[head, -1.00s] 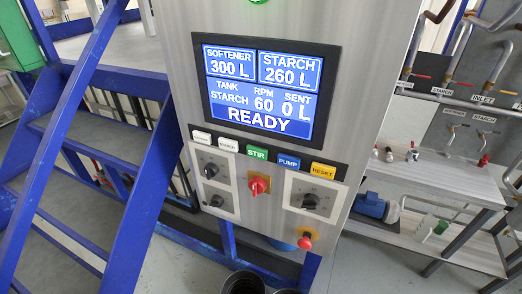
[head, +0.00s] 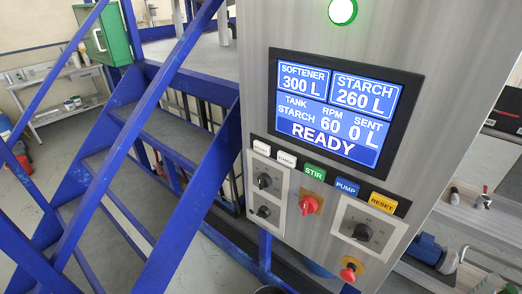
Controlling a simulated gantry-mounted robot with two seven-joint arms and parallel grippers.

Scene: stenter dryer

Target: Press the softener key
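The control panel (head: 430,50) fills the middle and right of the head view. Below its screen (head: 340,105) runs a row of keys. The two at the left are white: the leftmost key (head: 261,148) and the white key beside it (head: 286,158). Their lettering is too small to read surely; the leftmost looks like the softener key. The screen reads softener 300 L, starch 260 L, tank STARCH, RPM 60, sent 0 L, READY. Neither gripper shows, and nothing touches the keys.
Right of the white keys are a green STIR key (head: 314,172), a blue PUMP key (head: 346,188) and a yellow RESET key (head: 382,201). Below are a red switch (head: 309,205), black knobs and a red button (head: 350,271). Blue stairs (head: 130,150) stand left.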

